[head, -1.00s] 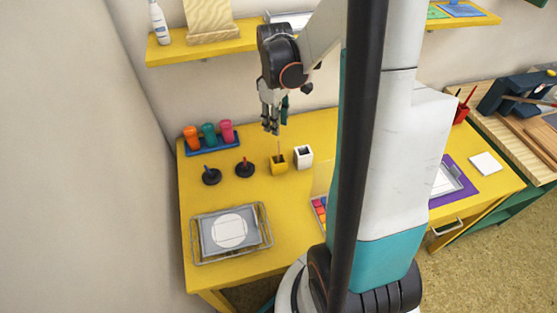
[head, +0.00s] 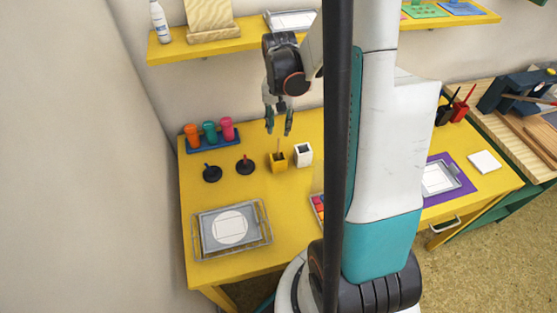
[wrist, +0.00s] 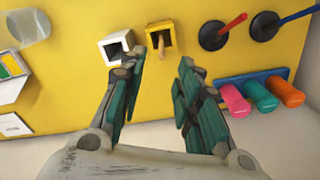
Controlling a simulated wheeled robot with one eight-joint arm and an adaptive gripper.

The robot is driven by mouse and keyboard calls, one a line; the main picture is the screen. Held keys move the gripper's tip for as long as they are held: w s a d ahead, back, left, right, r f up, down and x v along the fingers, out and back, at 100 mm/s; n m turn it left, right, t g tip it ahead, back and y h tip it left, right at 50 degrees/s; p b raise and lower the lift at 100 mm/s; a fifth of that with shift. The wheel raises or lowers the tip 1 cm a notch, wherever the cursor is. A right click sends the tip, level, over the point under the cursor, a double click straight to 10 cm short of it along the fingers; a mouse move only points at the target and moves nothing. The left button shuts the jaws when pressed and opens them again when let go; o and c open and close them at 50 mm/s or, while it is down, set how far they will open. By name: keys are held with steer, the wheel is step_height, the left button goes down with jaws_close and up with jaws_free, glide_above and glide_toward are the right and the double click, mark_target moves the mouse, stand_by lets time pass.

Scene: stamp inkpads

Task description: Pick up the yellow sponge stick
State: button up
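The yellow sponge stick (head: 279,147) stands in a small yellow square cup (head: 278,164) on the yellow table, its thin upper end sticking out of the top. In the wrist view the stick (wrist: 160,45) shows inside the yellow cup (wrist: 152,32), beyond the gap between my fingers. My gripper (head: 279,131) hangs above the cup, pointing down, with its two fingers apart and nothing between them. It also shows in the wrist view (wrist: 164,68). The stick's lower end is hidden in the cup.
A white square cup (head: 303,157) stands just right of the yellow one. Two dark round pads with handles (head: 212,174) (head: 245,166) are at left. A blue rack (head: 212,141) holds orange, green and pink rollers. A wire tray (head: 266,237) lies in front.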

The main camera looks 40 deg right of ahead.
step_height(320, 180, down, 10)
steer(key=b, duration=0.3)
steer(key=shift+a+f+b, duration=0.1)
steer(key=shift+f+b, duration=0.15)
steer(key=shift+b, duration=0.1)
jaws_close()
jaws_free()
steer(key=shift+r, duration=0.1)
